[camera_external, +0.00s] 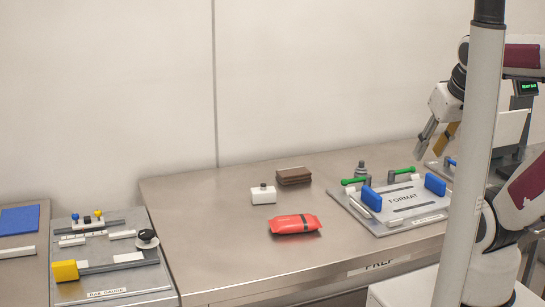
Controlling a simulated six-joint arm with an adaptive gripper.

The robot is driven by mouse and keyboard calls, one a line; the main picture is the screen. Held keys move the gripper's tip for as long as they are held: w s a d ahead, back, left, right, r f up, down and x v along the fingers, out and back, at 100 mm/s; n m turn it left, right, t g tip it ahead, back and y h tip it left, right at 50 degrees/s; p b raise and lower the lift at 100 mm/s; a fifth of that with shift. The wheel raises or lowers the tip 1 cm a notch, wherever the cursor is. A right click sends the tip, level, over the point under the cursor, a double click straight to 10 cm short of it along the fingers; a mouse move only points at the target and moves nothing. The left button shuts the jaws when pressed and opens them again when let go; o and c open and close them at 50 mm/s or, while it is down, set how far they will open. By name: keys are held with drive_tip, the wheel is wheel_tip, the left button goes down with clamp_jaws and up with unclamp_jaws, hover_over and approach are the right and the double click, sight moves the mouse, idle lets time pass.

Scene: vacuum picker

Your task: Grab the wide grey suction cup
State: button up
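A small grey stepped piece (361,170) stands upright behind the format plate, near a green handle; it may be the wide grey suction cup, but it is too small to be sure. My gripper (434,143) is in the upper right, above the format plate (405,206) and to the right of the grey piece, apart from it. It points down and to the left. One dark finger shows, with a tan-yellow part beside it; whether that part belongs to my gripper or is held cannot be told. A pale post covers part of my arm.
The format plate carries blue blocks (435,184) and green clamps (354,181). The bench front centre is clear.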

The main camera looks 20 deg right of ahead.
drive_tip(key=w+d+r+t+h, duration=0.15)
drive_tip(key=w+d, duration=0.35)
drive_tip(key=w, duration=0.6)
drive_tip(key=w+d+r+n+t, duration=0.15)
drive_tip(key=w+d, duration=0.35)
drive_tip(key=w, duration=0.7)
drive_tip(key=w+d+r+m+t+h, duration=0.1)
drive_tip(key=w+d+r+t, duration=0.3)
drive_tip(key=w, duration=0.7)
drive_tip(key=w+d+f+n+y, duration=0.35)
drive_tip(key=w+f+y, duration=0.25)
drive_tip(key=w+f, duration=0.85)
wheel_tip(320, 180, down, 9)
drive_tip(key=s+a+n+y, duration=0.1)
drive_tip(key=s+y, duration=0.1)
drive_tip(key=y, duration=0.1)
drive_tip(key=shift+s+a+r+n+g, duration=0.15)
drive_tip(key=shift+s+a+n+g, duration=0.15)
drive_tip(key=shift+g, duration=0.1)
drive_tip(key=shift+f, duration=1.75)
